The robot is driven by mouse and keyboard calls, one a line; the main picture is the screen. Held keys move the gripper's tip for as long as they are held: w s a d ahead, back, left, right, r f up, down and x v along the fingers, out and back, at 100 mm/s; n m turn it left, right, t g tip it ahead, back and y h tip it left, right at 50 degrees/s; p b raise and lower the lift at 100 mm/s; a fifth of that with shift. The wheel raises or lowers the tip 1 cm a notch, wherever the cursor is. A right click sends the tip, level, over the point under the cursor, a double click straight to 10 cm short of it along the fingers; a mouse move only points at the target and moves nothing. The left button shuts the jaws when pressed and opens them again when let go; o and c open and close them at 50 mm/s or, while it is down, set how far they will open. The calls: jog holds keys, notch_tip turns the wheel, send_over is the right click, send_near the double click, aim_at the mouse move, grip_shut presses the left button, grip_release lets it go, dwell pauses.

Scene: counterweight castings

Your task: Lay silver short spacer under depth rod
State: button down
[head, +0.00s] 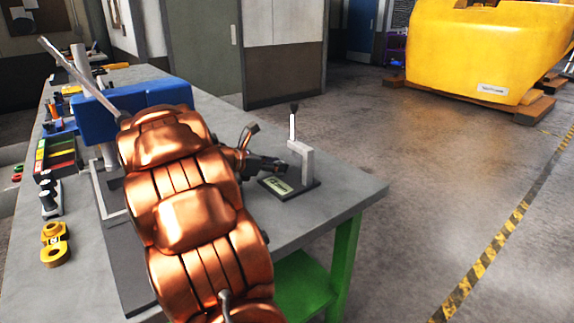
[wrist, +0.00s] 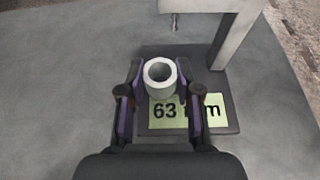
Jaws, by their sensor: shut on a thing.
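The silver short spacer (wrist: 159,88), a pale hollow ring, is upright between the fingers of my gripper (wrist: 157,82) in the wrist view. My gripper is shut on it. The spacer is over or on the dark base plate (wrist: 228,112) of the gauge; I cannot tell whether it touches. The depth rod's tip (wrist: 174,22) shows under the gauge arm, farther out than the spacer. In the head view my gripper (head: 268,160) is at the left of the gauge stand (head: 305,163), and the spacer cannot be made out. The rod's black knob (head: 294,107) is on top.
A green label reading 63 mm (wrist: 165,111) lies on the base plate, partly covered by my finger. The grey bench (head: 345,190) is clear right of the gauge. A blue machine body (head: 90,115), colored trays (head: 58,152) and yellow castings (head: 55,243) are at left.

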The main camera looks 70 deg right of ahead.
aim_at(286, 174)
jog(key=d, duration=0.1)
jog(key=s+d, duration=0.2)
jog(key=shift+s+d+f, duration=0.15)
jog(key=shift+d+f, duration=0.15)
jog(key=shift+d, duration=0.1)
jog(key=shift+f, duration=0.3)
jog(key=shift+f, duration=0.2)
jog(key=c, duration=0.8)
grip_release()
jog(key=shift+a, duration=0.1)
jog(key=shift+r, duration=0.15)
jog(key=shift+w+a+r, duration=0.1)
jog(key=shift+w+r, duration=0.05)
jog(key=shift+w, duration=0.05)
jog(key=v, duration=1.1)
jog(key=shift+w+a, duration=0.1)
jog(key=shift+a, duration=0.2)
